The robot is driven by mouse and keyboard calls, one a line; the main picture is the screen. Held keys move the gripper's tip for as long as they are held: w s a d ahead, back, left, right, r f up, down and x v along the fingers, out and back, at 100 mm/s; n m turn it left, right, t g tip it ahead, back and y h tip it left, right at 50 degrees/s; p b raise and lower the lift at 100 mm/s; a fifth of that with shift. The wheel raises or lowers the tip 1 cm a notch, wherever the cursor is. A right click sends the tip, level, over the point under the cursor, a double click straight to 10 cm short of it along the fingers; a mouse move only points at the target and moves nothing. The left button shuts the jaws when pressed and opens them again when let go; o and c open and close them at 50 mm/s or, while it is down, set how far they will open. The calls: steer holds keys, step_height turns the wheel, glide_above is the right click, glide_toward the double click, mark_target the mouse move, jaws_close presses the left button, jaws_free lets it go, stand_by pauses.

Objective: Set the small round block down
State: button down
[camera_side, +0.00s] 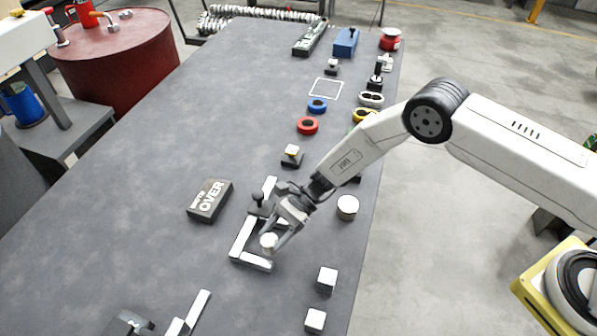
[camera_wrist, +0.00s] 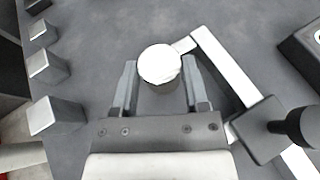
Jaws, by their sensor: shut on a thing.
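The small round block (camera_side: 269,241) is a short pale cylinder. My gripper (camera_side: 282,232) is shut on it, near the white L-shaped bars on the table. In the wrist view the block (camera_wrist: 159,64) sits between the two fingers of my gripper (camera_wrist: 160,88), its bright top facing the camera. The block appears just inside the corner side of the white bar (camera_wrist: 222,62). I cannot tell whether its underside touches the table.
A larger round block (camera_side: 347,207) and two metal cubes (camera_side: 327,279) (camera_side: 315,320) stand to the right. A black-knobbed piece (camera_side: 258,203) stands close beside my gripper. Bare table (camera_side: 130,230) lies further left.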

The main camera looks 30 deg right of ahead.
mark_target(275, 243)
steer(key=shift+f, duration=1.85)
steer(key=shift+f, duration=0.2)
steer(key=shift+c, duration=0.5)
jaws_free()
steer(key=shift+v, duration=3.9)
steer(key=shift+s+d+f, duration=0.1)
